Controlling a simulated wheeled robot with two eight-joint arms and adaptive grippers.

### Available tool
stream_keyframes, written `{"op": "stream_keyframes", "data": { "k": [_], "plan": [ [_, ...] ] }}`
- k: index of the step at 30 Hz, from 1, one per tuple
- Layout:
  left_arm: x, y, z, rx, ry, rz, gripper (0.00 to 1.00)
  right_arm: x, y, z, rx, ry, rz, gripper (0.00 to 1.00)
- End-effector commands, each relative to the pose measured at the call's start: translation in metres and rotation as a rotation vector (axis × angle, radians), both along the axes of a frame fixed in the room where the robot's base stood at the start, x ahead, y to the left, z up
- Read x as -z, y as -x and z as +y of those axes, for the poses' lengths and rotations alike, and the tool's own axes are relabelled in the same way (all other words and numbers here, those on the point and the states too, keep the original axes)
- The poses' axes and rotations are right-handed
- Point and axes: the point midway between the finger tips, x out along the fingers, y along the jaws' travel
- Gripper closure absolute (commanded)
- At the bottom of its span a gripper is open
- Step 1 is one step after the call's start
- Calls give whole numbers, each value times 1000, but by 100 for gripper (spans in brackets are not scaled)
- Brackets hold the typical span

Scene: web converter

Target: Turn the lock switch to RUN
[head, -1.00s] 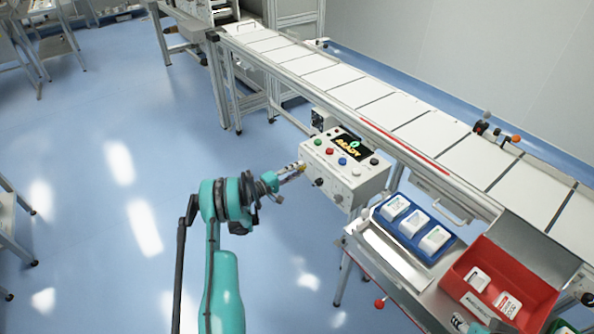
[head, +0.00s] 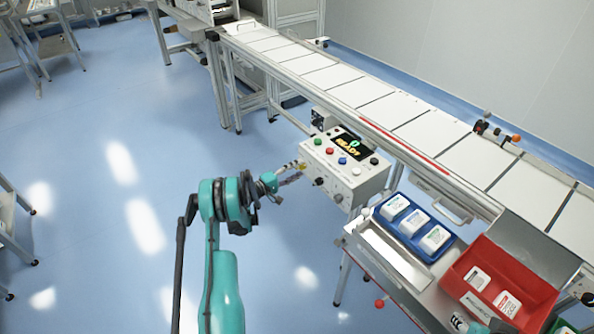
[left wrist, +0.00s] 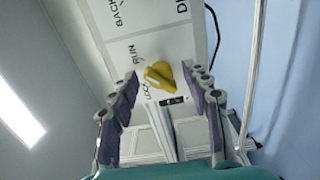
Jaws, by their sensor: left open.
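The lock switch is a yellow knob (left wrist: 162,76) on a pale panel in the left wrist view, beside the printed words RUN and LOCK. I cannot tell for sure which word it points at. In the head view the control box (head: 357,192) carries coloured buttons and a lit display, and a small yellow part (head: 301,165) shows at its left edge. My left gripper (left wrist: 166,98) is open, its fingers on either side of the knob and apart from it. In the head view my left gripper (head: 291,175) is at the box's left side. Part of my right gripper (head: 466,323) shows at the bottom edge.
A conveyor (head: 395,117) runs behind the box. A blue tray (head: 393,227) with white packs and a red bin (head: 527,283) stand to its right. A red-knobbed lever (head: 380,303) sticks out below the trays. The blue floor around my left arm is clear.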

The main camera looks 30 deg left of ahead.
Motion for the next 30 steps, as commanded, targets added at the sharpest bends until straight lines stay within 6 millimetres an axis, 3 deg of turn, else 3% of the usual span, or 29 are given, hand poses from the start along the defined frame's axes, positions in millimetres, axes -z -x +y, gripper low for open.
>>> {"op": "stream_keyframes", "data": {
  "k": [16,21,30],
  "plan": [
    [0,94,40,-3,0,1,52,0,0,0,0,0,0,60],
    [0,107,45,-1,-1,1,52,0,0,0,0,0,0,60],
    [0,108,45,0,-1,1,52,0,0,0,0,0,0,60]
  ]
}}
